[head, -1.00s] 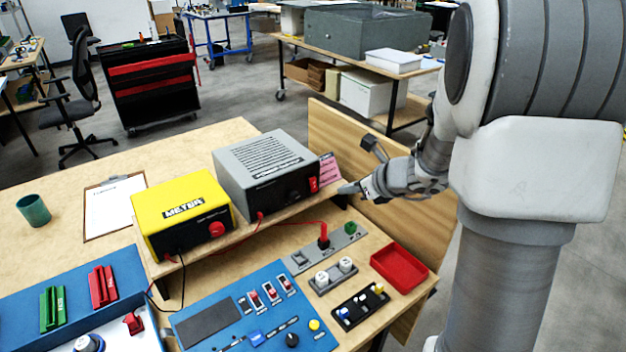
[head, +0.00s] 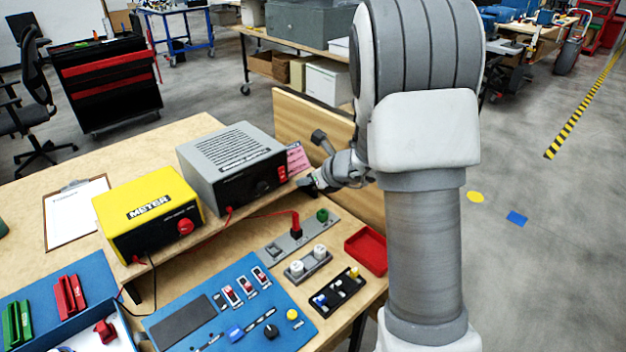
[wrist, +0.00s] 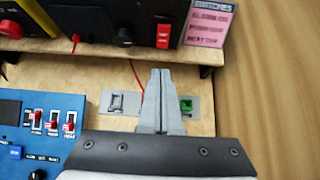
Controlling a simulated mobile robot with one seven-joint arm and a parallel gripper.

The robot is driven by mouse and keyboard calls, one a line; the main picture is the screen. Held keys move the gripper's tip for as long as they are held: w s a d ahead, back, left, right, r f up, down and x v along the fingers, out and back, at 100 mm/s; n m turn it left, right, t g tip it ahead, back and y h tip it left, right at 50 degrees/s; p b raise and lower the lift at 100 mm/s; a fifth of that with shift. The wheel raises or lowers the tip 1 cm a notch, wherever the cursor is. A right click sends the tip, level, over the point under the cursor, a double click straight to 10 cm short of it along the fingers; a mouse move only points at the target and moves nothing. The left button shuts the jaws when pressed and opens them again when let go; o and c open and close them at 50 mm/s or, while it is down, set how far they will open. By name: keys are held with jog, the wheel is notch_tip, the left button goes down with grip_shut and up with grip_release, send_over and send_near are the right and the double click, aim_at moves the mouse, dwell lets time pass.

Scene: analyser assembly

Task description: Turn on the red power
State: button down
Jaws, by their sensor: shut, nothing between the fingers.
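The grey power supply box (head: 232,165) stands on the raised shelf, with a red rocker switch (head: 283,174) at the right end of its black front. The red switch also shows at the top of the wrist view (wrist: 164,35). My gripper (head: 306,187) is just right of and a little below the switch in the head view, apart from it. In the wrist view my gripper (wrist: 161,72) has its fingers together and empty, pointing up toward the switch. Whether the switch is on or off cannot be told.
A yellow meter (head: 148,212) stands left of the box. A pink label card (head: 297,158) is beside the switch. Below lie a blue control panel (head: 205,315), a grey plate with a green button (head: 321,215) and a red tray (head: 367,250). A wooden panel (head: 300,120) stands behind.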

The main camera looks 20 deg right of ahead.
aim_at(283, 179)
jog(key=shift+w+a+f, duration=0.45)
jog(key=shift+w+f, duration=0.05)
jog(key=shift+w, duration=0.45)
jog(key=shift+w+a+f, duration=0.45)
jog(key=shift+w+a, duration=0.05)
jog(key=shift+w, duration=0.5)
jog(key=shift+w+a+f, duration=0.45)
jog(key=shift+w+f, duration=0.05)
jog(key=shift+w, duration=0.45)
jog(key=shift+f+b, duration=0.3)
jog(key=shift+b, duration=0.4)
jog(key=shift+w+r+t+b, duration=0.15)
jog(key=shift+t+b, duration=0.25)
jog(key=shift+b, duration=0.5)
jog(key=shift+r, duration=0.1)
jog(key=shift+a+r+p, duration=0.1)
jog(key=shift+r+p, duration=0.45)
jog(key=shift+r, duration=0.25)
